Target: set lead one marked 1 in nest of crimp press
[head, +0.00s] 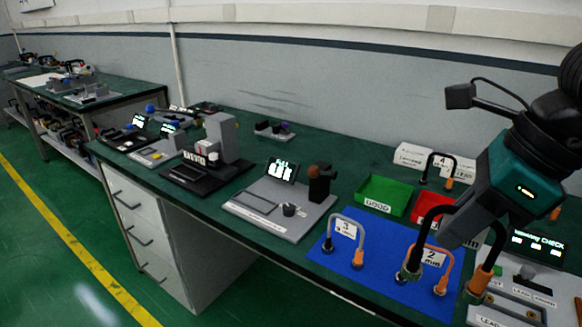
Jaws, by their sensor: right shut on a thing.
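My right gripper (452,238) comes in from the right, above the right end of the blue mat. It is shut on a black looped lead (487,240), whose orange end (480,282) and dark end (408,268) hang below the fingers. Its number tag is hidden, so I cannot read whether it is lead one. An orange lead tagged 2 (430,256) and a grey lead tagged 3 (346,233) stand on the blue mat. A dark machine with a grey upright (221,137), likely the crimp press, stands left of centre; its nest cannot be made out. My left gripper is not in view.
A grey station with a small screen (262,215) stands between the dark machine and the blue mat (330,258). Green (383,196) and red (428,207) trays lie behind the mat. A checking station (533,245) is at the right.

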